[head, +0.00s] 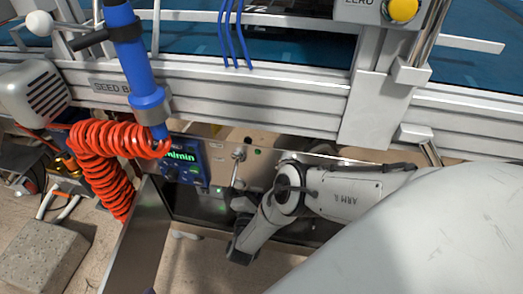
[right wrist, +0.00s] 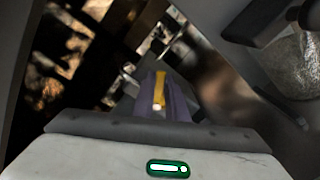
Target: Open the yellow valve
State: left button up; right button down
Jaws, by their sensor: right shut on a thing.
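A narrow yellow piece, which looks like the yellow valve's handle (right wrist: 160,86), shows in the right wrist view between the jaws of my right gripper (right wrist: 160,100). The gripper is shut on it. A pale round spot lies at the near end of the yellow piece. In the head view my right arm reaches from the right down to the front of the machine's lower metal panel. The valve cannot be made out there, and the fingertips are not clear. My left gripper is not in the head view.
A panel with a green-lit display (head: 185,158) sits left of my right arm. A coiled red hose (head: 115,150) and a blue tube (head: 138,60) hang at the left. A metal rail (head: 250,95) runs above. A yellow button (head: 403,9) is at the top right.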

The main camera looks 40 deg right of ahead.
jog(key=shift+w+a+r+n, duration=0.1)
jog(key=shift+n, duration=0.3)
jog(key=c, duration=1.8)
grip_release()
jog(key=shift+o, duration=0.2)
